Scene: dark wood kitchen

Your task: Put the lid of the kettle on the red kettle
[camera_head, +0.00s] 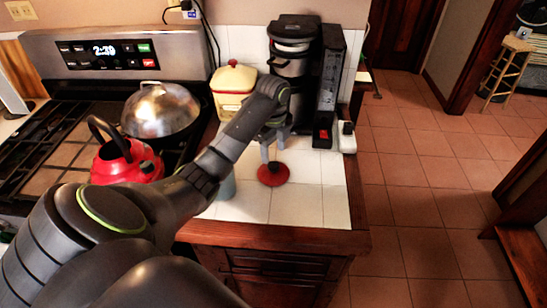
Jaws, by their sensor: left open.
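The red kettle (125,168) stands on the stove at the left, with its black handle raised; my left arm hides its lower part. The round red lid (273,176) lies on the white tiled counter to the right of the kettle. My left gripper (274,158) points down just above the lid, with its fingers open over the lid's middle. I cannot tell whether the fingers touch the lid. My right gripper is not in view.
A domed metal pan (160,108) sits behind the kettle. A yellow canister (233,88) and a black coffee maker (291,58) stand at the counter's back. A pale cup (228,186) is partly hidden by my arm. Bare counter (300,205) lies in front of the lid.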

